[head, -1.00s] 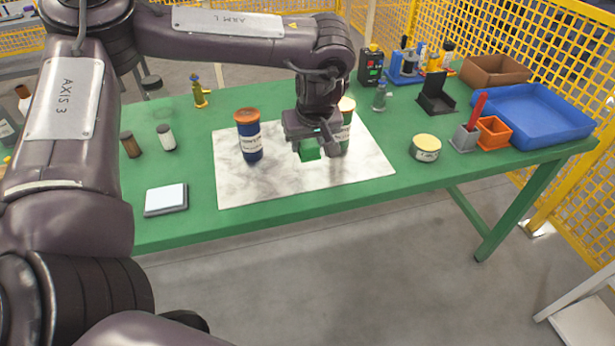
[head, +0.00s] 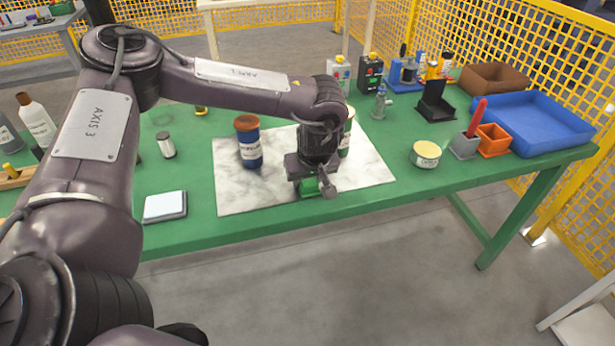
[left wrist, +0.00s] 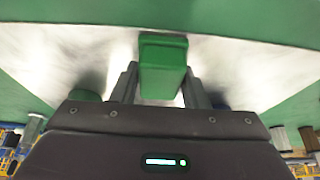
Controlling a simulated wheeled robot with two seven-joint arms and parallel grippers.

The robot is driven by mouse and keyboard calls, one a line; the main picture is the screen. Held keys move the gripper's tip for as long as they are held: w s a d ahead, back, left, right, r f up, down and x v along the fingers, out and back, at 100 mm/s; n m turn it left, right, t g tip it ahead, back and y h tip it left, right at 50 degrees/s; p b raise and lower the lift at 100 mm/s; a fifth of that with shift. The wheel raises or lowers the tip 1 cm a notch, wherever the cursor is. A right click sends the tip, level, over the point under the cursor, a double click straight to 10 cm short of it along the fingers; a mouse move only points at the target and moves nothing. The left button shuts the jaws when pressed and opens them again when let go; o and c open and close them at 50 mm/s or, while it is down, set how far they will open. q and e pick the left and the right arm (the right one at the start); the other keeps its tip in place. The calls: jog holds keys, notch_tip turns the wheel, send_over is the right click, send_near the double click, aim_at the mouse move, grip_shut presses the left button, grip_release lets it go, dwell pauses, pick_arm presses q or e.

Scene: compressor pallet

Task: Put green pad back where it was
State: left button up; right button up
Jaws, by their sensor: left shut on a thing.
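The green pad (head: 309,187) is a small green block between the fingers of my left gripper (head: 314,190), which is shut on it. The left wrist view shows the pad (left wrist: 163,66) held between the two fingers (left wrist: 160,85). Pad and gripper are over the front part of the white marbled sheet (head: 240,195). I cannot tell whether the pad touches the sheet. My right gripper is in neither view.
A blue jar with an orange lid (head: 249,142) stands left of the gripper on the sheet. A second jar (head: 347,132) is partly hidden behind my arm. A round yellow-lidded tin (head: 425,154) and a white-topped pad (head: 165,206) flank the sheet on the green table (head: 200,228).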

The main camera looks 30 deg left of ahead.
pick_arm(q)
jog(key=o, duration=1)
jog(key=shift+f, duration=0.1)
jog(key=shift+o, duration=0.2)
